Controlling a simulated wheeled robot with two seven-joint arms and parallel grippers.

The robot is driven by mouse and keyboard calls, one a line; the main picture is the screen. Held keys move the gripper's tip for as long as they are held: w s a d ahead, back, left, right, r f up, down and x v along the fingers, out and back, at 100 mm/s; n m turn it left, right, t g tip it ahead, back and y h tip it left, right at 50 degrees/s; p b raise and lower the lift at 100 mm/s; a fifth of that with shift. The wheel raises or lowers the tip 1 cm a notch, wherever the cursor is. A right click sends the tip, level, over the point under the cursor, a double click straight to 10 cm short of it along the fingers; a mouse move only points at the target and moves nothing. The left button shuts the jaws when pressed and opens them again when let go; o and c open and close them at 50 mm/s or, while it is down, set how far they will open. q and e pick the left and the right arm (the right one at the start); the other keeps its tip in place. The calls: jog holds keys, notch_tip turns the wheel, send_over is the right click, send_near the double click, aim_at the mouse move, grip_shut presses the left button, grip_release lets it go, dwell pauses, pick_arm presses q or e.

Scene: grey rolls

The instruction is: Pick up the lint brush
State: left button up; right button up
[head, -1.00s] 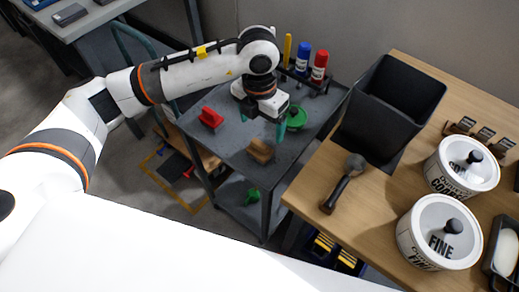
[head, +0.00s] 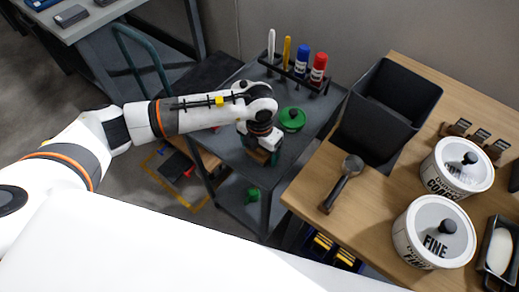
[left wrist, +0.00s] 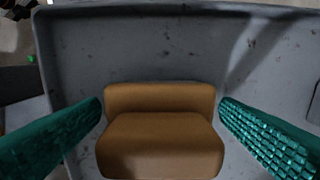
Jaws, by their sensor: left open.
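A brown, block-like object with a raised back part, which I take to be the lint brush (left wrist: 160,148), lies on the grey cart top. In the left wrist view it sits between the two green fingers, with a gap on each side. My left gripper (head: 261,156) is open, low over the cart top, pointing down around the brush. In the head view the gripper mostly hides the brush. My right gripper is not in view.
The cart (head: 226,148) also carries a green lidded pot (head: 292,119) and a rack (head: 290,74) with red and blue markers. To the right, a wooden table (head: 311,189) holds a dark bin (head: 385,110), a handled tool (head: 342,184) and white canisters (head: 435,235).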

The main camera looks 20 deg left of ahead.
pick_arm(q)
jog(key=c, duration=1.1)
notch_tip(320, 180, up, 10)
jog(key=shift+b, duration=0.45)
